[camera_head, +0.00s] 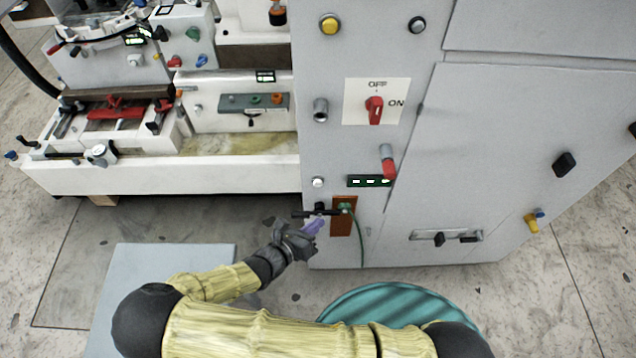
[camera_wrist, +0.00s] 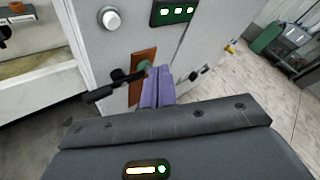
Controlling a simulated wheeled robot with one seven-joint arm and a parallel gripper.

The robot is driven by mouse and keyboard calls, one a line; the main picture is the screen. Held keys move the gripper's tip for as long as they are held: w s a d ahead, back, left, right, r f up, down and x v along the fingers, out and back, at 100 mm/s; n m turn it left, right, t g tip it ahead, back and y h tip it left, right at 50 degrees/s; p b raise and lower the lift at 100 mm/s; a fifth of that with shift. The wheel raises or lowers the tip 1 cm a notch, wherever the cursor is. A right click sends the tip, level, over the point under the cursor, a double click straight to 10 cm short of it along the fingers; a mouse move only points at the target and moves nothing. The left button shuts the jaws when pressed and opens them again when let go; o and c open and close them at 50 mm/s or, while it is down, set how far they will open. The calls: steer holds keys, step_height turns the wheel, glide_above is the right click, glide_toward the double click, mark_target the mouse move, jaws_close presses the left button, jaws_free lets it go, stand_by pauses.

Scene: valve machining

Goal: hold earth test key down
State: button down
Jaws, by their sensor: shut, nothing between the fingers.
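A brown plate (camera_head: 338,228) with a green wire (camera_head: 356,236) is fixed low on the grey cabinet's front. A black lever-like handle (camera_head: 308,213) sticks out by it and appears to be the earth test key. In the wrist view the handle (camera_wrist: 104,92) is left of my fingers, and the brown plate (camera_wrist: 136,92) is behind them. My gripper (camera_head: 316,223), with purple fingers, is shut and empty just below the handle. Its fingertips (camera_wrist: 157,72) overlap the plate in the wrist view. I cannot tell whether they touch the key.
The cabinet (camera_head: 440,120) also carries a red OFF/ON switch (camera_head: 374,108), a red-tipped lever (camera_head: 388,165), a white knob (camera_head: 317,182) and a dark panel with lights (camera_head: 369,181). A white machine bed (camera_head: 240,176) stands left. A teal round object (camera_head: 400,299) lies below my arm.

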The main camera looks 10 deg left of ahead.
mark_target(318, 183)
steer(key=shift+w, duration=0.1)
steer(key=w+a+b, duration=0.2)
steer(key=w, duration=0.6)
steer(key=shift+w, duration=0.2)
stand_by(0.3)
stand_by(1.8)
steer(key=shift+w, duration=0.4)
steer(key=shift+w+a, duration=0.2)
steer(key=shift+w, duration=0.3)
stand_by(0.8)
steer(key=shift+s, duration=0.15)
stand_by(2.6)
steer(key=shift+s+d+p, duration=0.25)
steer(key=shift+s+p, duration=0.15)
steer(key=shift+s, duration=0.35)
